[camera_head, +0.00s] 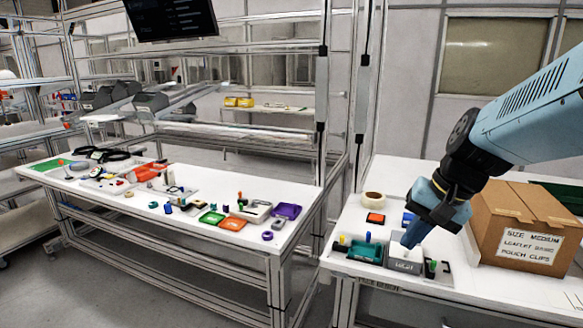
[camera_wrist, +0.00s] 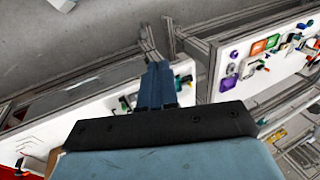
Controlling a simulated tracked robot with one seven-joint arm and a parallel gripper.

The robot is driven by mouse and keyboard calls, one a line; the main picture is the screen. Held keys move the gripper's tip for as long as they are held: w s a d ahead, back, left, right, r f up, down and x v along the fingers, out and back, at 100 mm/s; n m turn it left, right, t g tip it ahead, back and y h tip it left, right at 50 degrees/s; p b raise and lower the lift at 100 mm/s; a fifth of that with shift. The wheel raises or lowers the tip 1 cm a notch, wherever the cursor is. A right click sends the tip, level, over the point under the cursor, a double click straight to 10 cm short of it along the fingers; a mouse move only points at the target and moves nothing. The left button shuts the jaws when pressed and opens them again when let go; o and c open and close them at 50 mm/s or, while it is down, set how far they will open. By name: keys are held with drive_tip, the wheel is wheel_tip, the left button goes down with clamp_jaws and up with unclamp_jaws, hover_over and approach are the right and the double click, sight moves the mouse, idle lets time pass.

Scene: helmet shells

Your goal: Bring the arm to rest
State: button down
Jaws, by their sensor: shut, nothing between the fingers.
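My arm (camera_head: 530,110) reaches in from the right edge of the head view, over the right-hand white table (camera_head: 345,268). My gripper (camera_head: 411,238) points down at the end of it, above or just behind a grey block with a white label (camera_head: 403,264); I cannot tell whether it touches the block. In the wrist view the blue fingers of my gripper (camera_wrist: 158,80) are together, with nothing between them. Part of the right-hand table lies hidden behind the gripper.
A cardboard box (camera_head: 530,222) stands right of my gripper. A tape roll (camera_head: 374,200), an orange-topped item (camera_head: 375,218) and a teal block (camera_head: 364,251) lie to the left. A long white table (camera_head: 120,205) with several small parts stands farther left. A metal post (camera_head: 360,90) rises behind.

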drive_tip(key=s+r+n+t+h, duration=0.3)
drive_tip(key=s+r+n, duration=0.1)
drive_tip(key=s+r, duration=0.1)
drive_tip(key=shift+d+r+n, duration=0.15)
drive_tip(key=shift+d+n, duration=0.25)
drive_tip(key=shift+d, duration=0.05)
